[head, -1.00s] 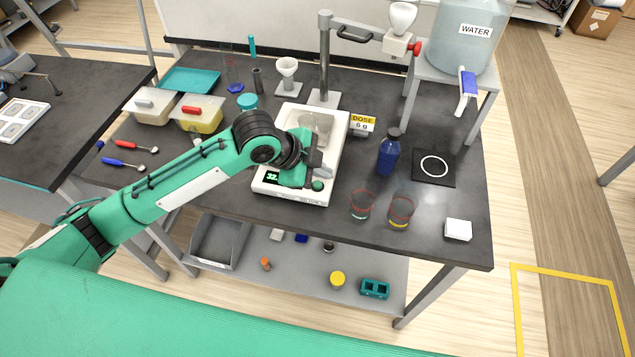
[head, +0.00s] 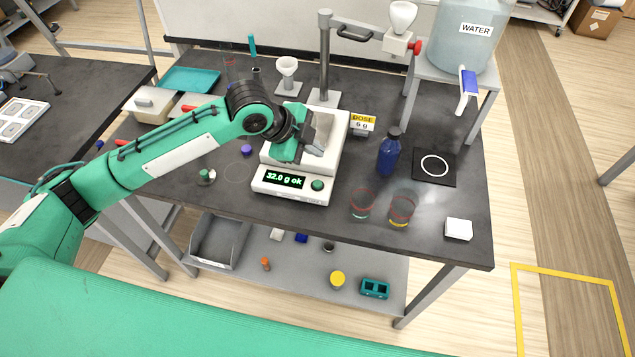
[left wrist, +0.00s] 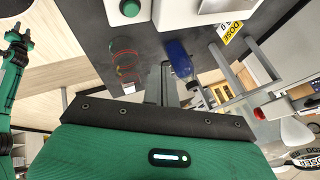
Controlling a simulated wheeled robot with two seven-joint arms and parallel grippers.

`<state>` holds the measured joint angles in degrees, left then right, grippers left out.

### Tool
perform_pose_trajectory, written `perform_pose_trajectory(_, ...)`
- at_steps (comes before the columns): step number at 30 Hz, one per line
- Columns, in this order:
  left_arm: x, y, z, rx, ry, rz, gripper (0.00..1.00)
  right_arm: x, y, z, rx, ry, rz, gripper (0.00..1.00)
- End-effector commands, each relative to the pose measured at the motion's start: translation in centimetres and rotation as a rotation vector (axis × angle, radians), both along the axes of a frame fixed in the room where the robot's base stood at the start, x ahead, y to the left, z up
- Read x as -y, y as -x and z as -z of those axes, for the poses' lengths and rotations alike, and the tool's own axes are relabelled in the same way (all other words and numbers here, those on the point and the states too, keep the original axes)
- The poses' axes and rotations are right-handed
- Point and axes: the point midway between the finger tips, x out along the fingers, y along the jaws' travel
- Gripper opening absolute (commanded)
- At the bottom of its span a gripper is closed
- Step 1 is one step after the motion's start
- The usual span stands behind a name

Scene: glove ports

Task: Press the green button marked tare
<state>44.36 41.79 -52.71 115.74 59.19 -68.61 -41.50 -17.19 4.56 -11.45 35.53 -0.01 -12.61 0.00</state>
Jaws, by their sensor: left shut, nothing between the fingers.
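The white scale (head: 264,186) stands near the front middle of the table. Its lit display (head: 284,179) reads "32.0 g ok". The round green button (head: 317,185) is right of the display and uncovered; any marking on it is too small to read. It also shows at the top of the left wrist view (left wrist: 130,8). My left gripper (head: 313,151) is shut and empty, above the scale, behind the button and apart from it in the picture. It partly hides a container on the scale. A green arm, seemingly my right, shows at the wrist view's left edge; its fingers are unclear.
A dose sign (head: 362,122) and a blue bottle (head: 389,152) stand right of the scale. Two glass beakers (head: 362,204) (head: 402,209) and a white box (head: 458,229) are near the right front. A stand (head: 325,60) rises behind the scale. My left arm hides part of the table's left.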

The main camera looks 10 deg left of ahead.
Motion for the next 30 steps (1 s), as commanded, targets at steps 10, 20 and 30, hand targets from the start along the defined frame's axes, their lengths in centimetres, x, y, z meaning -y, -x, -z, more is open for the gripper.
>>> perform_pose_trajectory(10, 0.0, 0.0, 3.3, 0.001, 0.001, 0.000, 0.00, 0.0, 0.0, 3.7, 0.000, 0.000, 0.000, 0.36)
perform_pose_trajectory(20, 0.0, 0.0, 6.6, 0.000, 0.000, 0.000, 0.00, 0.0, 0.0, 7.2, 0.000, 0.000, 0.000, 0.36)
perform_pose_trajectory(30, 0.0, 0.0, 8.5, 0.000, 0.001, 0.000, 0.00, 0.0, 0.0, 7.5, 0.000, 0.000, 0.000, 0.36)
